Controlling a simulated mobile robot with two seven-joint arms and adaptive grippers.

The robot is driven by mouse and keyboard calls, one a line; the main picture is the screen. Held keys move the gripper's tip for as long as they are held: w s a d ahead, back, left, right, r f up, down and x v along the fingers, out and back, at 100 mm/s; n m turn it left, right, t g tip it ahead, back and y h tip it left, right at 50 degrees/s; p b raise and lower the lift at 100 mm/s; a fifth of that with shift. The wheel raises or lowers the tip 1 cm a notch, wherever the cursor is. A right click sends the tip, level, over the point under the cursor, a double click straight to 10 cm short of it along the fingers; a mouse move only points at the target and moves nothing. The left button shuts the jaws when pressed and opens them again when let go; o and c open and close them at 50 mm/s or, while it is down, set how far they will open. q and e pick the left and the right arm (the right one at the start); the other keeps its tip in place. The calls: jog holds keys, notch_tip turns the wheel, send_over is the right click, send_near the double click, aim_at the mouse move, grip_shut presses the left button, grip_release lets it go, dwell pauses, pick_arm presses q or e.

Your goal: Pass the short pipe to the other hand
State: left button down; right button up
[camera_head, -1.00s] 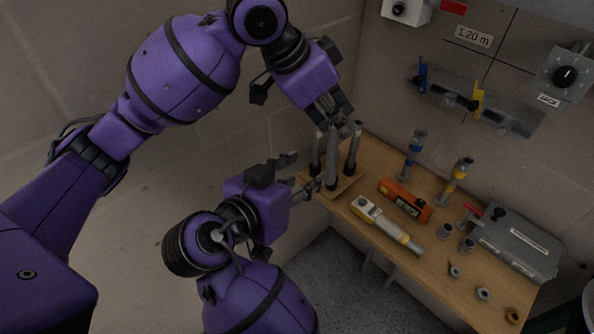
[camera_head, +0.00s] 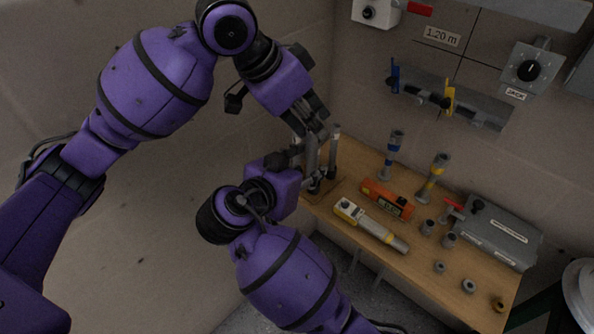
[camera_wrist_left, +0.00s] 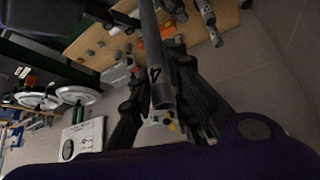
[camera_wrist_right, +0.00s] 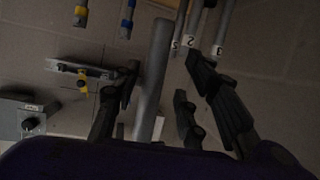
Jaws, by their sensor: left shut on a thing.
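My left gripper (camera_head: 316,124) is shut on a grey pipe (camera_head: 310,156), which hangs down from it over the left end of the bench. In the left wrist view the pipe (camera_wrist_left: 154,50) runs between the fingers and carries a dark mark like a 4 near its open end. My right gripper (camera_head: 300,160) is at the pipe's lower part, partly hidden in the head view. In the right wrist view the pipe (camera_wrist_right: 152,80) stands between its spread fingers, closer to the left one. I cannot tell whether that finger touches it.
More grey pipes (camera_head: 333,150) stand in a holder at the bench's left end; white number bands show in the right wrist view. The wooden bench (camera_head: 425,262) holds an orange device (camera_head: 387,198), a yellow-grey tool (camera_head: 368,224), several fittings and a grey case (camera_head: 497,235).

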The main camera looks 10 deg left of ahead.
jog(key=shift+w+d, duration=0.15)
jog(key=shift+w, duration=0.05)
grip_shut()
pick_arm(q)
jog(key=c, duration=1.6)
grip_release()
jog(key=shift+r, duration=0.1)
